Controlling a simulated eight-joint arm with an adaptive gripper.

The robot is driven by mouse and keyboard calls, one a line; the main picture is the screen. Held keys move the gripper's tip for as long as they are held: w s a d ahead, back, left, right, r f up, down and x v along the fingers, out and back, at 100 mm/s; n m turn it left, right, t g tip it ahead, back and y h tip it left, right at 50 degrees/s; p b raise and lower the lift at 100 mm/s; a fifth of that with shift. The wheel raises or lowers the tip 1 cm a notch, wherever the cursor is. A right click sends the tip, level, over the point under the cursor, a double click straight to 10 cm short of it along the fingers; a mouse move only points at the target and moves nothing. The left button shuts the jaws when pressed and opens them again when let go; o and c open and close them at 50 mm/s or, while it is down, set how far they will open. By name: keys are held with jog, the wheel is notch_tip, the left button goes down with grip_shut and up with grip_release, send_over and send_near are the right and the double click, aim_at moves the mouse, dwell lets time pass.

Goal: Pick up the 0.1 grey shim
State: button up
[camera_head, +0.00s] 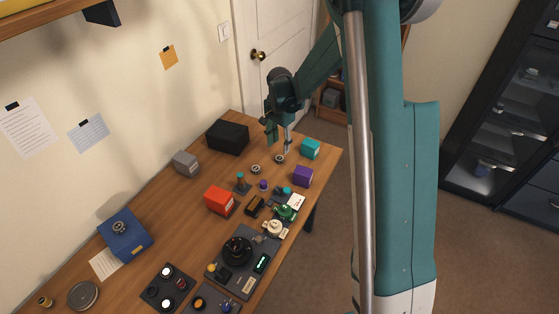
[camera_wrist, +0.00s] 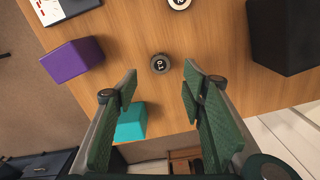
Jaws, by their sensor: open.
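The 0.1 grey shim (camera_wrist: 160,64) is a small dark round piece with a pale top marked "0.1". It lies flat on the wooden table (camera_wrist: 215,105). In the head view the shim (camera_head: 280,158) is near the table's far end, just below my gripper (camera_head: 287,150). In the wrist view my gripper (camera_wrist: 160,84) has its two green fingers spread apart, with nothing between them. The shim sits a little beyond the fingertips, roughly centred between them. A second round shim (camera_wrist: 180,3) is cut by the top edge; its mark is not readable.
A teal box (camera_head: 310,148) and a purple box (camera_head: 302,177) stand right of the shim. A black box (camera_head: 228,136) stands to its left. A red box (camera_head: 219,201) and several small parts lie nearer. Bare wood surrounds the shim.

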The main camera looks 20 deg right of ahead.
aim_at(280, 158)
jog(key=shift+f, duration=0.1)
jog(key=shift+f, duration=1.2)
jog(key=shift+f+b, duration=0.4)
jog(key=shift+f, duration=2.2)
jog(key=c, duration=1)
